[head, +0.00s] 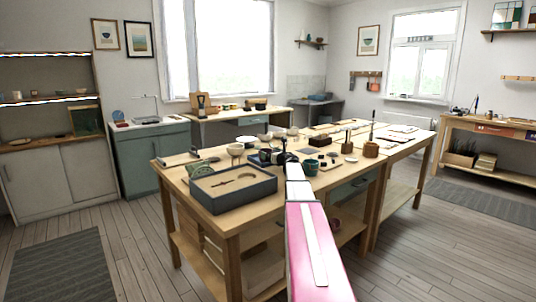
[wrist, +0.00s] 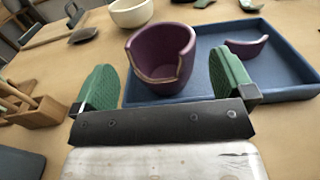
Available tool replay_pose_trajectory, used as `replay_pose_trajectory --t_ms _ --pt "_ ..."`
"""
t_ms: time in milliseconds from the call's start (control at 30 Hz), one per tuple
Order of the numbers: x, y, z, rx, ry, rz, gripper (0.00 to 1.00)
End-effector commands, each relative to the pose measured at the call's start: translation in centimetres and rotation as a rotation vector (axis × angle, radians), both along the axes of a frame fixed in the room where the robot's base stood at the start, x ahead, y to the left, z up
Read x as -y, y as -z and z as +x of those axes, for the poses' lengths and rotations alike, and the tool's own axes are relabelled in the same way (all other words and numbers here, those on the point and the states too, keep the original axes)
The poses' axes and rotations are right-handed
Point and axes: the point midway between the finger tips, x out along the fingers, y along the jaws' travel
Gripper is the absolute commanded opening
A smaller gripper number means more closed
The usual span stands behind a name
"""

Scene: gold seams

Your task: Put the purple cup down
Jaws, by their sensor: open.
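The purple cup (wrist: 150,52) is upright in the wrist view, with a broken, stepped rim edged in tan on its near side. It appears to stand at the left part of a blue tray (wrist: 285,93); its exact contact with the tray is partly hidden. A curved purple shard (wrist: 247,47) lies in the tray to the right. My gripper (wrist: 165,80) is open, its green fingertips on either side of the cup with visible gaps. In the head view my gripper (head: 272,157) is over the workbench, and I cannot make out the cup there.
A cream bowl (wrist: 131,12) stands behind the cup. A wooden rack (wrist: 30,108) is at the left. In the head view, a dark grey box (head: 232,194) sits at the bench's near left, and several bowls and a wooden pot (head: 371,149) stand around the bench (head: 335,180).

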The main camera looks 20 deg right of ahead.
Motion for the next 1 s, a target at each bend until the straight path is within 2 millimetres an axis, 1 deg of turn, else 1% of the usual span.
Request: replay_pose_trajectory --t_ms 33,200,300,400,500,1000 --pt "0.2 0.0 -1.5 0.0 0.001 0.0 1.0" --pt "1.0 0.0 -4.8 0.0 0.001 0.0 1.0" --pt "1.4 0.0 -6.3 0.0 0.0 0.0 1.0" --pt "1.7 0.0 -7.1 0.0 0.0 0.0 1.0" --pt "1.8 0.0 -7.3 0.0 0.0 0.0 1.0" --pt "1.8 0.0 -7.3 0.0 -0.001 0.0 1.0"
